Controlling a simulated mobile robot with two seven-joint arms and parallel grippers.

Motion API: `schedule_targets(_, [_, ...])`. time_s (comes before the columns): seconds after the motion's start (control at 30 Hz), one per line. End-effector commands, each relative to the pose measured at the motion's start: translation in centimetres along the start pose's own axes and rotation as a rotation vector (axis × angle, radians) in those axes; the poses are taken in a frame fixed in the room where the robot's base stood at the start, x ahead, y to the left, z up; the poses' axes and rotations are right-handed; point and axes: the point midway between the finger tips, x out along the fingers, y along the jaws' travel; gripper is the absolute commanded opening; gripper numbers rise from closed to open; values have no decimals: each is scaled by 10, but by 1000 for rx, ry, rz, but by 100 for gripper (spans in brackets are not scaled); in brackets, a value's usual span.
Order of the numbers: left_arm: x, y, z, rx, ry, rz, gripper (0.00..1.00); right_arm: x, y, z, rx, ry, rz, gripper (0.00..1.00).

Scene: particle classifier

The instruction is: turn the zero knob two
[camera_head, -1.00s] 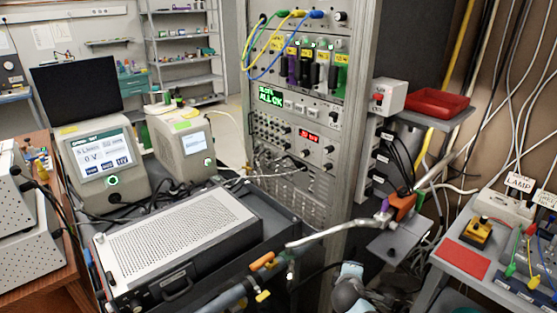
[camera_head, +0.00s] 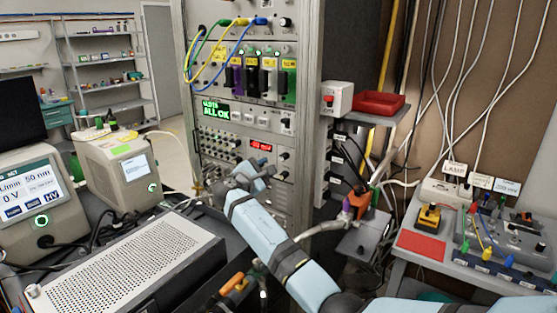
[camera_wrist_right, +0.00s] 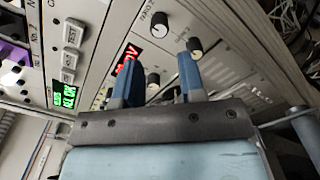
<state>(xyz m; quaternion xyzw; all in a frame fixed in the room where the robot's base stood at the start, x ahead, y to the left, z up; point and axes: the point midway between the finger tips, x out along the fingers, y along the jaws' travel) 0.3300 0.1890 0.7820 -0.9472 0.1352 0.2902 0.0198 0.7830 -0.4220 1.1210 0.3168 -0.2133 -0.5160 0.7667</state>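The rack panel with a red display (camera_head: 261,146) carries small black knobs. A second knob (camera_wrist_right: 195,48) is beyond the right fingertip, and a third knob (camera_wrist_right: 153,78) shows between the fingers, near the red display. My right gripper (camera_wrist_right: 160,58) is open and empty, pointing at the panel; I see no contact with a knob. It also shows in the head view (camera_head: 255,175), covering the panel's lower part. My left gripper is out of view.
The green ALL OK display (camera_head: 216,110) and colored cables are above on the rack. A perforated metal box (camera_head: 130,270) stands at the lower left. A red tray (camera_head: 378,104) and a bench (camera_head: 420,265) with devices are at the right.

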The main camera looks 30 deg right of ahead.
Motion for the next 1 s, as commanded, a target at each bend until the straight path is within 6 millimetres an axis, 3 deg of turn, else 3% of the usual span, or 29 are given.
schedule_targets(0.2, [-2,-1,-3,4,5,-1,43,47,1,1,0,-2,-1,37])
schedule_targets(0.4, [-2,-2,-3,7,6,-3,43,75,1,0,1,0,0,37])
schedule_targets(0.83, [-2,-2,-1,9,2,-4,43,85,0,0,2,1,0,37])
schedule_targets(1.0, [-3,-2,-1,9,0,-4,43,85,0,0,2,1,0,2])
